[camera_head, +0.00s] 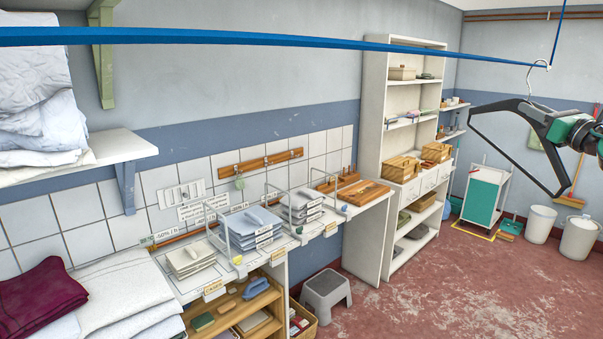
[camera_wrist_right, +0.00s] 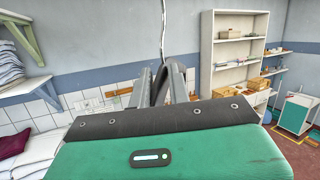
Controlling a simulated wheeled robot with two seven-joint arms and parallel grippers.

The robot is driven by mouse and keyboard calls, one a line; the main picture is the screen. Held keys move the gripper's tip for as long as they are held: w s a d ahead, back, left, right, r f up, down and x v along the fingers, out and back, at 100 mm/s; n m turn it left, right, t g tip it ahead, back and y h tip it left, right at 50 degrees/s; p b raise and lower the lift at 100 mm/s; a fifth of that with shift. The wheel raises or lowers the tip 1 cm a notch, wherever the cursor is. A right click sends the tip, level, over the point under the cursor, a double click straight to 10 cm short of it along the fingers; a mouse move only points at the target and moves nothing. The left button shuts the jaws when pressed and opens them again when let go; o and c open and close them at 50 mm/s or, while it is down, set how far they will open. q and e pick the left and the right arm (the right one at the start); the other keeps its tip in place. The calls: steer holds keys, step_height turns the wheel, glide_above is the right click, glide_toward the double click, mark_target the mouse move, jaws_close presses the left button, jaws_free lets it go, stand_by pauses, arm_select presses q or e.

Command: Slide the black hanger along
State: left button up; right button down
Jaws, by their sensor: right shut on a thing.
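The black hanger (camera_head: 513,108) is at the right of the head view, with its thin metal hook (camera_head: 530,77) pointing up. The blue rail (camera_head: 300,40) runs across the top of the head view and bends upward at its right end. The hook curves over at that bend; I cannot tell if it rests on the rail. My right gripper (camera_head: 563,128) is shut on the hanger near its neck. In the right wrist view the fingers (camera_wrist_right: 166,88) close below the hook's wire (camera_wrist_right: 163,32). My left gripper is in neither view.
A white shelf unit (camera_head: 371,90) stands at the back. A long counter with stacked linens and boards runs along the left wall. A grey step stool (camera_head: 326,291), a green-and-white cart (camera_head: 484,197) and white bins (camera_head: 540,223) stand on the red floor. The space under the rail looks clear.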

steer(key=shift+w+d+p, duration=0.45)
steer(key=shift+w+d, duration=0.7)
steer(key=shift+d, duration=0.25)
steer(key=c, duration=1.2)
jaws_free()
steer(key=shift+c, duration=0.2)
steer(key=shift+s, duration=0.1)
steer(key=shift+b+v, duration=2)
steer(key=shift+v, duration=0.95)
steer(key=shift+f, duration=0.1)
